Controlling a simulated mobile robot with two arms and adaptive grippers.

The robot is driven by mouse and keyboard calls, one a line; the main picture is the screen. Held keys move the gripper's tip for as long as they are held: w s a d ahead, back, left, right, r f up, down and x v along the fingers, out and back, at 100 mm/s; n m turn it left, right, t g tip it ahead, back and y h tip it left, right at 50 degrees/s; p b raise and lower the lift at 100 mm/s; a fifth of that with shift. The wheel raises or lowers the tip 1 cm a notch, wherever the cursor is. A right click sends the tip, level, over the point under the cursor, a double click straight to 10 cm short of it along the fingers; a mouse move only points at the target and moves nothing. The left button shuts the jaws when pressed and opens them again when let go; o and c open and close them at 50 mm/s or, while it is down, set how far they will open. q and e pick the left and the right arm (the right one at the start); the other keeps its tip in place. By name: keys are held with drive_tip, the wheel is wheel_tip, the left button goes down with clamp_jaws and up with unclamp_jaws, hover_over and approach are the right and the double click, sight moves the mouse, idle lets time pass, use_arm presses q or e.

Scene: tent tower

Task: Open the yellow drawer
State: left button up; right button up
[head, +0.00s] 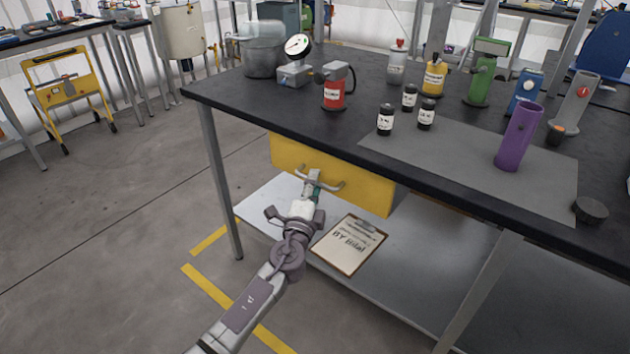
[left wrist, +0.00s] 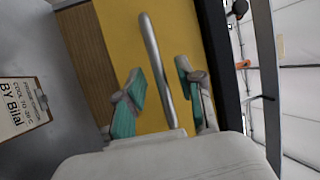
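The yellow drawer (head: 290,155) hangs under the front edge of the black worktop. Its yellow front fills much of the left wrist view (left wrist: 115,35). A grey bar handle (head: 342,186) is fixed to the front; in the left wrist view the handle (left wrist: 153,55) runs lengthwise between my fingers. My left gripper (head: 312,187) is at the handle. In the left wrist view my gripper (left wrist: 163,92) is open, with one teal-padded finger on each side of the bar and visible gaps. Whether the drawer is fully closed is hard to tell. My right gripper is not in view.
The black worktop (head: 460,165) carries bottles, a pot, a gauge and a purple cylinder (head: 518,137). A clipboard (head: 348,244) lies on the metal lower shelf (head: 425,265) below the drawer. A table leg (head: 221,180) stands left of the drawer.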

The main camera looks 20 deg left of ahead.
use_arm(q)
drive_tip(key=shift+w+r, duration=0.1)
drive_tip(key=shift+w, duration=0.45)
clamp_jaws()
